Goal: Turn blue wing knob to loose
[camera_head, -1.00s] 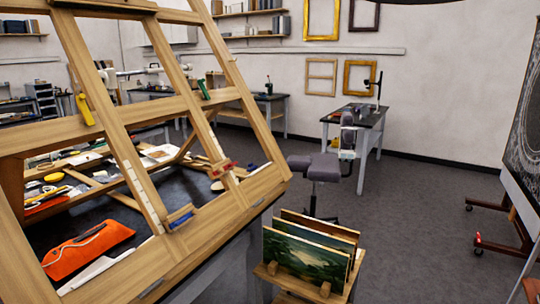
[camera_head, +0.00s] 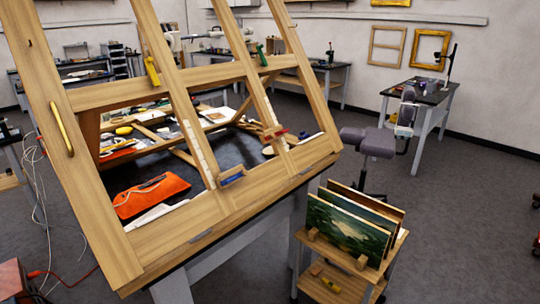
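A small blue piece (camera_head: 231,177), which appears to be the blue wing knob, sits on the lower rail of a large slanted wooden frame (camera_head: 110,232). It is at the foot of a slat with a pale scale strip. Its exact turn position is too small to tell. Similar yellow (camera_head: 152,71), green (camera_head: 262,55) and red (camera_head: 276,133) pieces sit elsewhere on the frame. My gripper is not in view.
A dark worktop behind the frame holds an orange pouch (camera_head: 150,195) and tools. A small cart (camera_head: 335,284) with framed paintings stands right of the frame. Cables (camera_head: 47,200) and a red box (camera_head: 14,280) are at left. Open floor lies at right.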

